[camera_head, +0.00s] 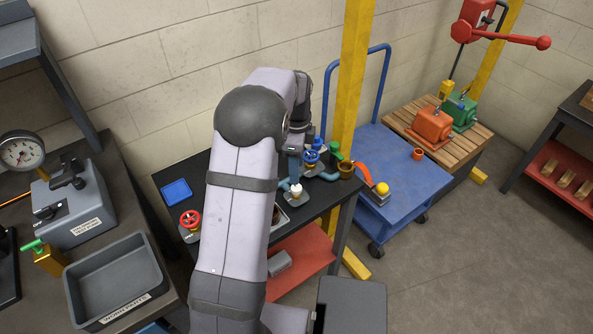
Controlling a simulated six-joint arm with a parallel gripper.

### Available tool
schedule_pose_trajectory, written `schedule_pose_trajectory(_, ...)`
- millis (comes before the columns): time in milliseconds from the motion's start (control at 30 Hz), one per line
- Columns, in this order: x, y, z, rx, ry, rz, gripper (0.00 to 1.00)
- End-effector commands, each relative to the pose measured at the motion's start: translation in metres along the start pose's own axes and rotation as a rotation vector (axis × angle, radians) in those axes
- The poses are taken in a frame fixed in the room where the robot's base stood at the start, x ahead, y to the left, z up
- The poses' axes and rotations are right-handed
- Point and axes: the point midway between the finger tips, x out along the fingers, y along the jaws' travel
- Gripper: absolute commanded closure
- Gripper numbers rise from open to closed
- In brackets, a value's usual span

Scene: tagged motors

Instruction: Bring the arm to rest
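My arm rises through the middle of the view, bent at a dark round elbow, with its wrist beyond the elbow over the dark workbench (228,154). My gripper cannot be made out clearly from the wrist and the pipework below it, and its fingers do not show. An orange motor (432,125) and a green motor (461,110) stand side by side on a slatted wooden top (400,117) at the right back. Tags on them are too small to read.
Valves with a blue wheel (312,156) and a red wheel (190,219) stand on the bench near my arm. A blue cart (408,205) stands right of a yellow post (352,75). A grey parts bin (115,280) is at left.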

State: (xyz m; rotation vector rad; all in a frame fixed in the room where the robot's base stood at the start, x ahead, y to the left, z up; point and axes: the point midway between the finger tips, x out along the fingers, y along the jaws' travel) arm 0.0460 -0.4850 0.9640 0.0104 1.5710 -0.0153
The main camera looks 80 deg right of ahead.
Motion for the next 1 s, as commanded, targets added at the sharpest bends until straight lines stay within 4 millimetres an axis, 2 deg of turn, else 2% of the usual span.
schedule_pose_trajectory(367,0.0,0.0,0.0,0.0,0.0,0.0,0.55)
schedule_pose_trajectory(567,0.0,-0.001,0.0,-0.119,0.0,-0.002,0.55)
schedule_pose_trajectory(667,0.0,-0.004,0.0,-0.263,0.002,-0.016,0.55)
schedule_pose_trajectory(833,0.006,-0.01,0.0,-0.618,0.017,-0.05,0.55)
schedule_pose_trajectory(933,0.028,0.01,0.0,-0.85,0.007,-0.014,0.55)
schedule_pose_trajectory(1000,0.046,0.032,0.0,-0.993,-0.013,0.023,0.55)
